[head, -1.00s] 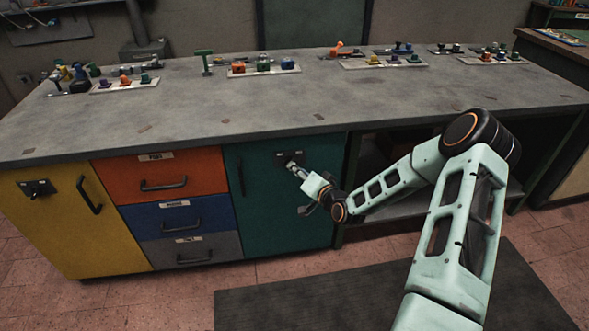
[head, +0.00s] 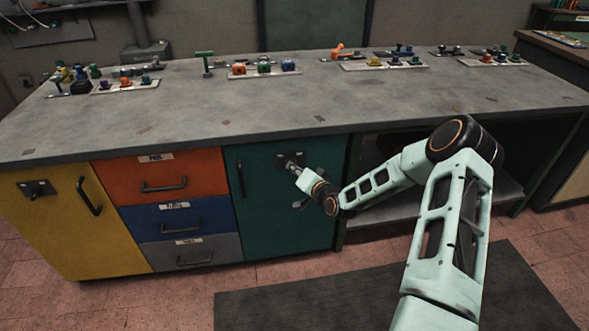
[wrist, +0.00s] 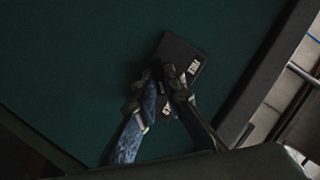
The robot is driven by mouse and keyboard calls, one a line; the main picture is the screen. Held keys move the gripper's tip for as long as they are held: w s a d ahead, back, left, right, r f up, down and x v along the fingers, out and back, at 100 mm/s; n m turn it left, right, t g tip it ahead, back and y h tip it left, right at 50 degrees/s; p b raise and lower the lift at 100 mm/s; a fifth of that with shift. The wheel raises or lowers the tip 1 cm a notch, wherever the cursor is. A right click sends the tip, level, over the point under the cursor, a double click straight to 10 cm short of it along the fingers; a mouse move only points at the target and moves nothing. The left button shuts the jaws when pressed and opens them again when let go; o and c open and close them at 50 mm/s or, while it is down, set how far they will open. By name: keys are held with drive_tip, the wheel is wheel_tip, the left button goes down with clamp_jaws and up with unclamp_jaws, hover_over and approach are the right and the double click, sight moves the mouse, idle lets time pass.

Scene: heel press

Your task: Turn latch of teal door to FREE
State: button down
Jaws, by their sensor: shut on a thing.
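The teal door (head: 262,215) closes the right end of the cabinet row, with a dark handle (head: 241,178) at its left edge. Its latch (head: 290,158) is a dark plate near the door's top. In the wrist view the latch plate (wrist: 182,56) looks tilted and carries small white labels whose wording I cannot read. My gripper (head: 294,167) is at the latch; in the wrist view its fingers (wrist: 162,92) are shut on the latch's knob, which they mostly hide. I cannot tell which label the knob points at.
A yellow door (head: 60,225) with its own latch (head: 37,188) stands at the left, beside orange, blue and grey drawers (head: 180,218). The worktop (head: 300,110) overhangs the doors. An open shelf bay (head: 400,205) is right of the teal door.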

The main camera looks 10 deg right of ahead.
idle(0.3)
drive_tip(key=shift+a+r+n+h+b, duration=0.1)
drive_tip(key=shift+a+n+h+b, duration=0.15)
drive_tip(key=shift+n+h+b, duration=1.45)
drive_tip(key=shift+a+f+n+h+b, duration=0.2)
drive_tip(key=shift+n+h+b, duration=0.7)
drive_tip(key=shift+n, duration=1.45)
drive_tip(key=shift+a+r+n+h+b, duration=0.25)
drive_tip(key=shift+n+h+b, duration=1.1)
drive_tip(key=shift+n, duration=0.7)
drive_tip(key=shift+h, duration=0.25)
drive_tip(key=c, duration=2)
unclamp_jaws()
drive_tip(key=shift+s, duration=0.1)
